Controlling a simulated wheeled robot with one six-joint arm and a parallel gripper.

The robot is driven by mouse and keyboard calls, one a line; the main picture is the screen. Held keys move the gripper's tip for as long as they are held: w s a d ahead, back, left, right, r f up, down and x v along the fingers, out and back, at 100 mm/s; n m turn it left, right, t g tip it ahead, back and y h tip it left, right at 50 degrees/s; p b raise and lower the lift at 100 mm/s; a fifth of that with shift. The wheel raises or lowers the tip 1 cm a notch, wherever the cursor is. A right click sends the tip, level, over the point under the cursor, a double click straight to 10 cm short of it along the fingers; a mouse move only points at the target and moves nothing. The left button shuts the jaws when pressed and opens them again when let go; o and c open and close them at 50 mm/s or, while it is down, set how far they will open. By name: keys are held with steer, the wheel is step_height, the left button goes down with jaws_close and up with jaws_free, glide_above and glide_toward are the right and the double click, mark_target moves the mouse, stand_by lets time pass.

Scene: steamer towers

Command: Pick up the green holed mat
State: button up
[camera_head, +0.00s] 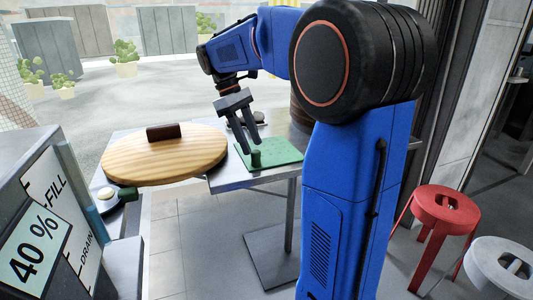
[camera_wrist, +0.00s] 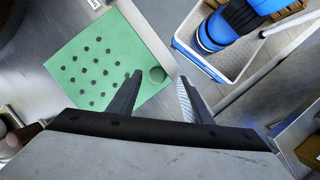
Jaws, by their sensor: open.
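The green holed mat (camera_head: 282,151) lies flat on the grey metal table, right of the round wooden board. In the wrist view the mat (camera_wrist: 85,60) shows several dark holes and a round green knob (camera_wrist: 157,75) near its right corner. The knob also stands up as a short dark green post (camera_head: 256,158) in the head view. My gripper (camera_head: 250,149) is above the mat, pointing down, its fingers apart and empty. In the wrist view the fingertips (camera_wrist: 160,76) lie on either side of the knob; whether they touch anything, I cannot tell.
A round wooden board (camera_head: 165,156) with a dark brown block (camera_head: 163,132) stands left of the mat. A red stool (camera_head: 440,212) and a grey stool (camera_head: 498,262) stand at the right. A control panel (camera_head: 50,225) stands at the left.

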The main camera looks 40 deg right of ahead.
mark_target(255, 155)
steer(key=shift+w+x, duration=0.15)
steer(key=shift+x, duration=1.2)
steer(key=shift+w+x, duration=0.15)
steer(key=shift+x, duration=1.2)
steer(key=shift+d+f, duration=0.1)
jaws_close()
